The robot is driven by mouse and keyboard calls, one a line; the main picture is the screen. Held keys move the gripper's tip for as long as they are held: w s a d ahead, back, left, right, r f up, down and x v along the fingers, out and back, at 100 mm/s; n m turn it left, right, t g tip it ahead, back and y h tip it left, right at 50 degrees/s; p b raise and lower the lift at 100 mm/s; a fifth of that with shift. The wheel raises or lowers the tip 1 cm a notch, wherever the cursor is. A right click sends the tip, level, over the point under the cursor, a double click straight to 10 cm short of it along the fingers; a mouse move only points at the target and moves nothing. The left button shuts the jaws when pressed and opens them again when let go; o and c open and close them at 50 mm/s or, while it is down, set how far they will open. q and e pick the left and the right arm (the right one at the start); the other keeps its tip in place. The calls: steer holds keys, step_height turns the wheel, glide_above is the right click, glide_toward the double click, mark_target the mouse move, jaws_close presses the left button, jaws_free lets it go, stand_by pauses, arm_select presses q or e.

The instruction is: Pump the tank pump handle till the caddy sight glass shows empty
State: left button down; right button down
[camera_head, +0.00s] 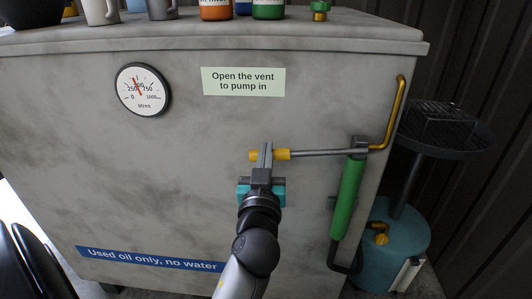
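The pump handle is a grey rod with a yellow grip (283,154), joined at its right end to the green pump (347,198) on the tank's front. The rod lies nearly level. My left gripper (267,156) is at the grip, its grey fingers closed across it with yellow showing on both sides. The teal caddy (378,262) stands on the floor right of the tank, with a dark drain pan on top. A pale upright strip on its side, likely the sight glass (408,274), is too small and angled to read. My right gripper is not in view.
The grey tank (200,140) carries a litres dial (143,90), a vent sign (243,82) and a blue used-oil label (150,258). Bottles and mugs stand on top, with a green-and-brass fitting (320,10). A brass pipe (400,105) rises at the right edge.

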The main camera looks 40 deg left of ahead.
arm_select(q)
steer(key=shift+f, duration=0.4)
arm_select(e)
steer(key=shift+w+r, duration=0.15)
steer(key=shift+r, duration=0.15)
arm_select(q)
steer(key=shift+f, duration=0.1)
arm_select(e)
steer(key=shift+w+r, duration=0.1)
